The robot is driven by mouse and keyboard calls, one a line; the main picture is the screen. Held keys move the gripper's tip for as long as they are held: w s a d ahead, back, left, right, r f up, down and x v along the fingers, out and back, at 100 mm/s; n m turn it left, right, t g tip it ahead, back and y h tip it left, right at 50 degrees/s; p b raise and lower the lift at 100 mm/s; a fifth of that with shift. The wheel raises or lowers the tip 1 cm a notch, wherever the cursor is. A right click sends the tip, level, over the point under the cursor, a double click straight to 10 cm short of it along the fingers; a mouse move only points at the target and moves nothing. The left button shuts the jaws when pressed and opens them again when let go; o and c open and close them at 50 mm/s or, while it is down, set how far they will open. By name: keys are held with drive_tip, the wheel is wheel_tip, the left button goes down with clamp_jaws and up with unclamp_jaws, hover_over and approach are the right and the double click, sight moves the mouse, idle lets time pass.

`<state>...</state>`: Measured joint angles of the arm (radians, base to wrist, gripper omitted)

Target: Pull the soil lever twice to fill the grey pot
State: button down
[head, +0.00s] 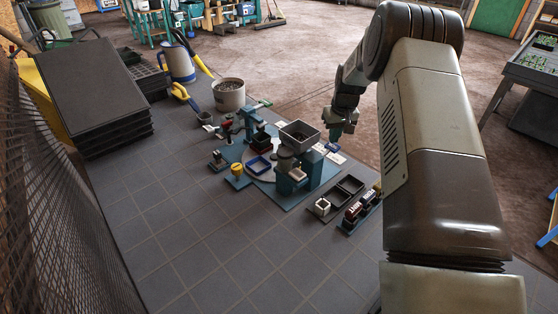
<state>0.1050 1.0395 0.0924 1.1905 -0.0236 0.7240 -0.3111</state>
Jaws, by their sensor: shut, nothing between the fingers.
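The soil mixer is a teal machine (294,185) on the grey tiled table, with a grey soil hopper (299,134) on top. I cannot tell which pot is the grey one; the hopper stand hides part of the turntable. My gripper (338,136) is shut and empty, pointing down just right of the hopper, apparently touching nothing.
A soil bucket (229,94) and a watering can (179,62) stand behind the machine. Black trays (96,90) are stacked at left. The table's front left is clear.

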drive_tip(key=shift+r, duration=2.55)
drive_tip(key=s+a+r+t, duration=0.1)
drive_tip(key=s+r, duration=0.8)
drive_tip(key=r, duration=0.3)
drive_tip(key=s+a+r+t, duration=0.1)
drive_tip(key=s+a+r, duration=0.1)
drive_tip(key=s+r, duration=0.85)
drive_tip(key=s+r+m+t, duration=0.1)
drive_tip(key=s+r+m, duration=0.1)
drive_tip(key=s, duration=2.3)
drive_tip(key=shift+s+r+m+h, duration=0.3)
drive_tip(key=shift+r, duration=0.3)
